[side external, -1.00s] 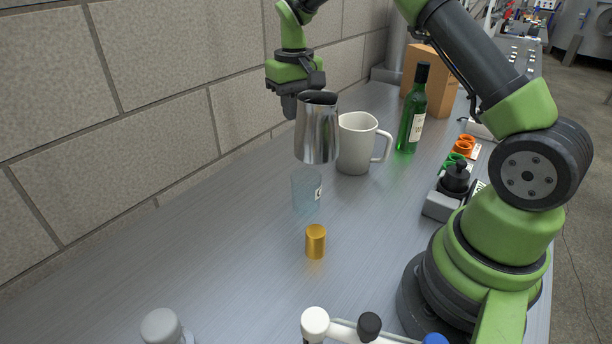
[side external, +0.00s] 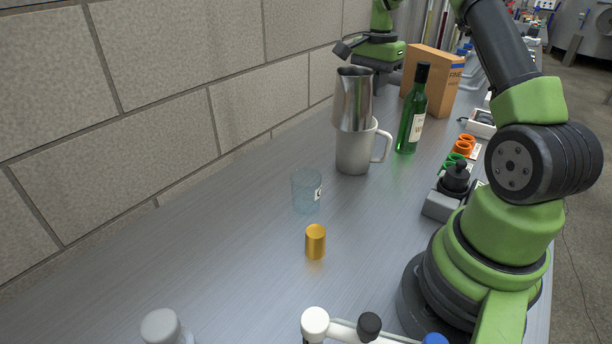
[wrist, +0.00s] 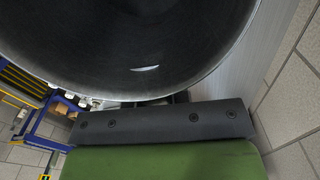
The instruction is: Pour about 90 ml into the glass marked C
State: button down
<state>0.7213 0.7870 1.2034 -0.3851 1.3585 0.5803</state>
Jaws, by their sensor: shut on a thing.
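My gripper (side external: 374,68) is shut on a steel pitcher (side external: 353,98), partly hidden behind it. The pitcher is about upright in the air; in the side view its lower end overlaps the white mug, and I cannot tell how far apart they are. In the wrist view the pitcher's dark inside (wrist: 130,45) fills the top, with a small bright glint; I cannot tell the liquid level. The clear bluish glass (side external: 306,192) with a white label, its mark only partly readable, stands upright on the bench, nearer the camera and left of the pitcher. I see no liquid in it.
The white mug (side external: 354,153) stands beyond the glass. A green bottle (side external: 412,115) and a cardboard box (side external: 433,80) are behind it to the right. A brass cylinder (side external: 316,242) stands in front of the glass. The bench's left side along the block wall is clear.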

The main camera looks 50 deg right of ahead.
aim_at(341, 78)
jog(key=shift+a+r, duration=0.1)
jog(key=shift+a, duration=0.05)
jog(key=shift+w+a+r+h, duration=0.1)
jog(key=shift+a+r+h, duration=0.1)
jog(key=shift+a+h, duration=0.6)
jog(key=shift+w+a+r+h, duration=0.1)
jog(key=shift+a+r+h, duration=0.15)
jog(key=shift+r+h, duration=0.25)
jog(key=shift+a+r+h, duration=0.2)
jog(key=shift+r+h, duration=0.1)
jog(key=shift+h, duration=0.4)
jog(key=shift+w+a+f+g+h, duration=0.1)
jog(key=shift+a+g+h, duration=0.05)
jog(key=shift+a+h, duration=0.3)
jog(key=shift+a+f+g+h, duration=0.1)
jog(key=shift+a+g+h, duration=0.05)
jog(key=shift+a+h, duration=0.3)
jog(key=shift+w+a+r+h, duration=0.1)
jog(key=shift+a+h, duration=0.8)
jog(key=shift+a, duration=0.05)
jog(key=shift+a+r+g+h, duration=0.15)
jog(key=shift+a+h, duration=0.3)
jog(key=shift+h, duration=0.3)
jog(key=shift+a+g+h, duration=0.15)
jog(key=shift+a+h, duration=0.25)
jog(key=shift+h, duration=0.35)
jog(key=shift+w+a+h+p, duration=0.15)
jog(key=shift+a+h+p, duration=0.2)
jog(key=shift+a+h, duration=0.45)
